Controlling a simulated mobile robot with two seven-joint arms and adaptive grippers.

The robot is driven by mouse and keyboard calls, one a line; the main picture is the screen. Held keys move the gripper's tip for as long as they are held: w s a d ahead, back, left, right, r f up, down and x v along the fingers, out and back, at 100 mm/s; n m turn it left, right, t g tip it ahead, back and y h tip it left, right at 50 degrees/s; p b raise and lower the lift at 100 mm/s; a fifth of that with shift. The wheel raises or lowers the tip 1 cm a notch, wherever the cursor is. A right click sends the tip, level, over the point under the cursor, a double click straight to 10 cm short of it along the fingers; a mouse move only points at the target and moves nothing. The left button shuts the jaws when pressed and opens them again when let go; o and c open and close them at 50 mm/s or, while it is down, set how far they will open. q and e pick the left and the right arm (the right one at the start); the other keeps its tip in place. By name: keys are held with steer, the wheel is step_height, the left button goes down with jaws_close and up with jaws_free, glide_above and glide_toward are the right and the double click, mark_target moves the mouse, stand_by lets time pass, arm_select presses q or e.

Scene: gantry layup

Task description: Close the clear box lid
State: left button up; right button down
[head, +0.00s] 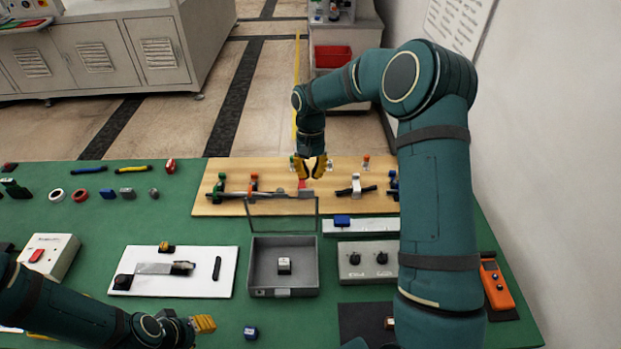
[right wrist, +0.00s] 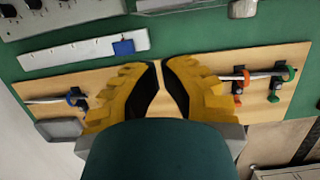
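The clear box (head: 257,291) is a grey open-topped box on the green table, at the middle front in the head view. Its transparent, thin-framed lid (head: 282,214) stands upright at the back edge, so the box is open. A small white block (head: 284,266) lies inside. My right gripper (head: 312,178) is behind the lid, above the wooden board; in the right wrist view its yellow fingers (right wrist: 160,64) are a little apart with nothing between them. My left gripper (head: 204,324) is at the front left, before the box; only one yellow fingertip shows clearly.
The wooden board (head: 228,205) with clamps and cables lies behind the box. A white mat (head: 215,288) with tools is left of the box; a grey knob panel (head: 369,275) is right of it.

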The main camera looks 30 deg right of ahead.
steer(key=s, duration=0.1)
steer(key=s+a, duration=0.1)
steer(key=shift+s+a+r, duration=0.1)
steer(key=shift+s+a, duration=0.1)
steer(key=shift+s, duration=0.15)
